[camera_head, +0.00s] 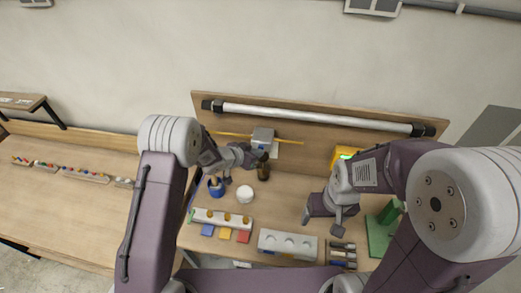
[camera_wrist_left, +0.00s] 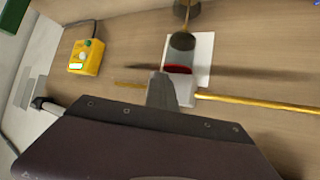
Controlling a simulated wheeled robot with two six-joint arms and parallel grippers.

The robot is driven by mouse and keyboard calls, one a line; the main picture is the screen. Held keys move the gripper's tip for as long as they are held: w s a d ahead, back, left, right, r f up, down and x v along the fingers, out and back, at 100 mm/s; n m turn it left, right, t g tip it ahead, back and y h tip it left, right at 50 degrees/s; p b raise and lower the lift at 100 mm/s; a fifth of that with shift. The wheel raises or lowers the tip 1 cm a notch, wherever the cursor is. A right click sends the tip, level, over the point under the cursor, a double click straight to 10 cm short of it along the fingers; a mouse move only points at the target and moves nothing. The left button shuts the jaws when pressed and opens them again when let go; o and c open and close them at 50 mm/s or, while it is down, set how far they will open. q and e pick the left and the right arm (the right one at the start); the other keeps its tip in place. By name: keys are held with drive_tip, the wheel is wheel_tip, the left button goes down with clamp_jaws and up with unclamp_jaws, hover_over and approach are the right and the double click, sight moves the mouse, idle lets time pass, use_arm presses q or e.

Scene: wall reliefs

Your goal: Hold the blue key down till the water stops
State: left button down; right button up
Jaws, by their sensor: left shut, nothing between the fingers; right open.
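A small blue key (camera_head: 207,230) lies at the left end of a row with a yellow key (camera_head: 225,234) and a red key (camera_head: 243,237), in front of a pale block with orange knobs. My right gripper (camera_head: 322,212) is open and empty above the bench, right of the keys. I cannot make out any water.
A white round cup (camera_head: 245,194) and a brown cup (camera_head: 263,171) stand near my left gripper. A grey box with a yellow rod (camera_head: 262,138) is on the back board. A yellow box (camera_wrist_left: 85,57) is also there. A pale block (camera_head: 288,243) and green stand (camera_head: 380,235) are to the right.

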use_arm(q)
drive_tip(key=shift+s, duration=0.1)
drive_tip(key=shift+s+a+b, duration=0.15)
drive_tip(key=shift+s+b, duration=0.15)
drive_tip(key=shift+s, duration=0.4)
drive_tip(key=s, duration=0.2)
drive_tip(key=s+a+b, duration=0.1)
drive_tip(key=s, duration=0.2)
idle(0.5)
